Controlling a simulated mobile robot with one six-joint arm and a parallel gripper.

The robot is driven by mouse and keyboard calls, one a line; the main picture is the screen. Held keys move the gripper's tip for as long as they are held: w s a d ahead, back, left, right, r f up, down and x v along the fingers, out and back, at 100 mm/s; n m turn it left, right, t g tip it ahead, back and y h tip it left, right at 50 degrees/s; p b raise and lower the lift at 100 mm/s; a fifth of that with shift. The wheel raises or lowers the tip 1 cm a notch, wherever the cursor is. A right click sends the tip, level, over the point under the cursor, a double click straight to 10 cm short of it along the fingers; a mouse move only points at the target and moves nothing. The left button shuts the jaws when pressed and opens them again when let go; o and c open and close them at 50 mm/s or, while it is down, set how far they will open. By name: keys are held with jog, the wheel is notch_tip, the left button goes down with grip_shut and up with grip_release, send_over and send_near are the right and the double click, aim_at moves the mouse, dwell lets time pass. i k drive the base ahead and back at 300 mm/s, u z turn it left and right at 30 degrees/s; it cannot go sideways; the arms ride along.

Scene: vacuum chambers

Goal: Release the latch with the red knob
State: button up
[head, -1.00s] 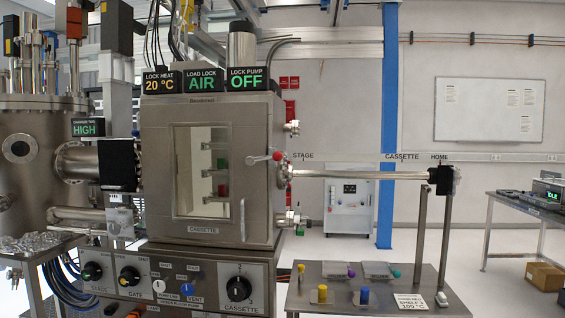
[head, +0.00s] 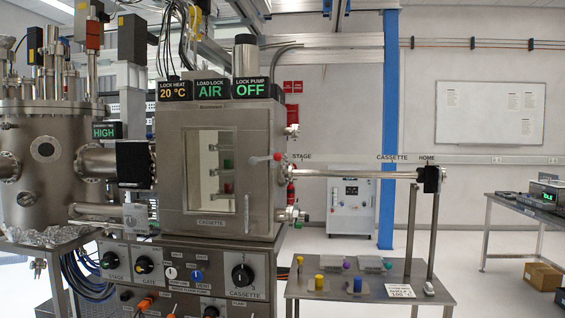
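The red knob (head: 278,156) is the end of a short silvery latch lever (head: 261,159) on the right edge of the load lock door. The lever lies nearly level, with the knob at its right end. A vertical handle (head: 247,213) is below the latch. My gripper is not in the head view.
A transfer rod (head: 360,174) runs right from the chamber above a small steel table (head: 330,290) with colored-knobbed items. A control panel (head: 190,275) is below the chamber. Floor is open at right, before a side table (head: 515,203).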

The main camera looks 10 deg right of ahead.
aim_at(277, 157)
jog(key=k, duration=0.3)
jog(key=u, duration=0.15)
jog(key=i, duration=0.9)
jog(key=z, duration=1.8)
jog(key=k, duration=0.1)
jog(key=u, duration=3.3)
